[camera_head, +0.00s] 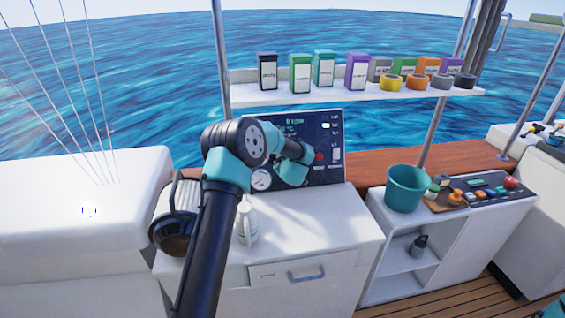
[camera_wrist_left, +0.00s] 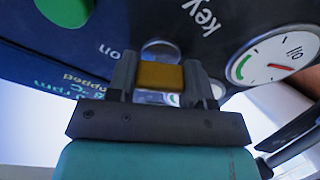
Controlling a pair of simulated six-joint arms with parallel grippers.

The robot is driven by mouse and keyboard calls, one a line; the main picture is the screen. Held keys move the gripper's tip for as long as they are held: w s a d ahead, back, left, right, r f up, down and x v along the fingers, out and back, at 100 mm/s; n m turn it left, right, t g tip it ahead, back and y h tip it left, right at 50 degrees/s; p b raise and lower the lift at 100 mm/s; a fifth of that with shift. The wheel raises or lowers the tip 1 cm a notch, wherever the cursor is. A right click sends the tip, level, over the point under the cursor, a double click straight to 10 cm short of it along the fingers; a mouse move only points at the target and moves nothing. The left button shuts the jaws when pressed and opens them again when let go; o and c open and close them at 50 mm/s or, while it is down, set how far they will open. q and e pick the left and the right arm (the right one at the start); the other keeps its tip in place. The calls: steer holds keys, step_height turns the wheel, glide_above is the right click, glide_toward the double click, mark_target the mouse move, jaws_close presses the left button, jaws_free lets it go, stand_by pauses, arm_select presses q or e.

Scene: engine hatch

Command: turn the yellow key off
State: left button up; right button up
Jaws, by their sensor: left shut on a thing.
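The yellow key (camera_wrist_left: 160,77) shows in the left wrist view as a flat block in front of a round fitting on the dark panel (camera_wrist_left: 215,28). The two fingers of my left gripper (camera_wrist_left: 155,84) are on either side of it, shut on it. The word "key" is printed upside down close by. In the head view my left arm reaches across to the upright dark panel (camera_head: 334,128) at the back of the white counter. The key is hidden there behind my arm and gripper.
A gauge (camera_wrist_left: 273,67) and a green disc (camera_wrist_left: 65,8) are near the key. A teal bucket (camera_head: 406,188) stands to the right. A shelf (camera_head: 350,96) with boxes and tape rolls hangs above.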

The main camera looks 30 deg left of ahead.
arm_select(q)
steer(key=shift+n, duration=0.3)
steer(key=n, duration=0.6)
steer(key=shift+g, duration=0.3)
steer(key=n, duration=0.5)
steer(key=shift+n+g, duration=0.3)
steer(key=shift+n, duration=0.1)
steer(key=o, duration=0.9)
steer(key=v, duration=1.7)
steer(key=shift+s+r, duration=0.15)
steer(key=shift+s, duration=0.05)
